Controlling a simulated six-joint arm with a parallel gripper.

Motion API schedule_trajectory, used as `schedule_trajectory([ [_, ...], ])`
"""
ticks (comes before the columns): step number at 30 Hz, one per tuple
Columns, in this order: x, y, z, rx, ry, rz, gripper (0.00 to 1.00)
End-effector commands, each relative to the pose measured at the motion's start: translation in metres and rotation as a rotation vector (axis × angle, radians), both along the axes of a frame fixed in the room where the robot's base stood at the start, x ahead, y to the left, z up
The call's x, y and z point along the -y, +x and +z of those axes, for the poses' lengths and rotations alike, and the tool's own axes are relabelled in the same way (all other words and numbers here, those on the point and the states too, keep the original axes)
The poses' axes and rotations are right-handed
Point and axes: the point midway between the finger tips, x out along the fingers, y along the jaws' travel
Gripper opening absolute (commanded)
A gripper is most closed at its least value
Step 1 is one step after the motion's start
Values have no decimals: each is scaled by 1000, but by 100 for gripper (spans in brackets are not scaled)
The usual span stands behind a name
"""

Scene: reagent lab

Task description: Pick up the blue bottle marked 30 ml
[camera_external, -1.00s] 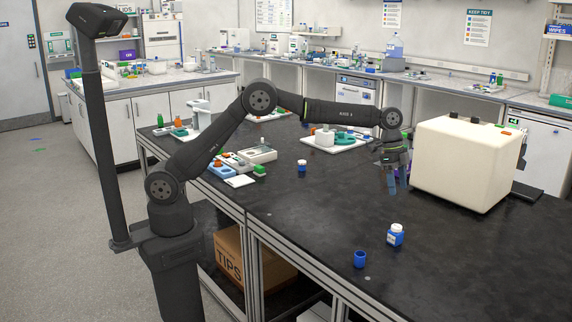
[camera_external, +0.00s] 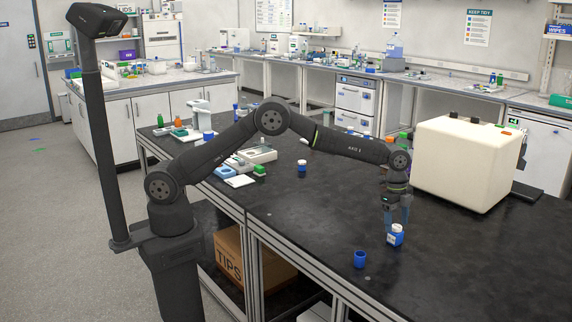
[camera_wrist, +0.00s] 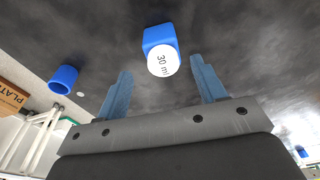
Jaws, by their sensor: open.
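The blue bottle (camera_external: 395,238) has a white cap and stands upright on the black bench near its front right. In the wrist view the cap top of this bottle (camera_wrist: 162,62) reads "30 ml". My gripper (camera_external: 397,220) is just above and around the bottle's top in the external view. In the wrist view my gripper (camera_wrist: 158,75) has its two blue fingers apart, one to each side of the cap. Nothing is held between them. Whether a finger touches the bottle cannot be told.
An open blue cup (camera_external: 360,259) stands left of the bottle; it also shows in the wrist view (camera_wrist: 63,78). A large cream machine (camera_external: 466,165) stands behind to the right. Another small blue bottle with a white cap (camera_external: 302,166) stands farther back. The bench between is clear.

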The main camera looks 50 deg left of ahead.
Motion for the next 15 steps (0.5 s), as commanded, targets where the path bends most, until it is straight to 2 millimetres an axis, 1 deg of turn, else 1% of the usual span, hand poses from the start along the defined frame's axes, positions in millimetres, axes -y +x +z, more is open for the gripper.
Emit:
schedule_trajectory([
  [5, -1, 2, -13, -2, 1, 1, 64],
  [9, -3, 5, -34, -2, 1, 2, 64],
  [12, -1, 5, -48, -2, 1, 1, 64],
  [15, 1, 5, -53, 0, 0, 1, 64],
])
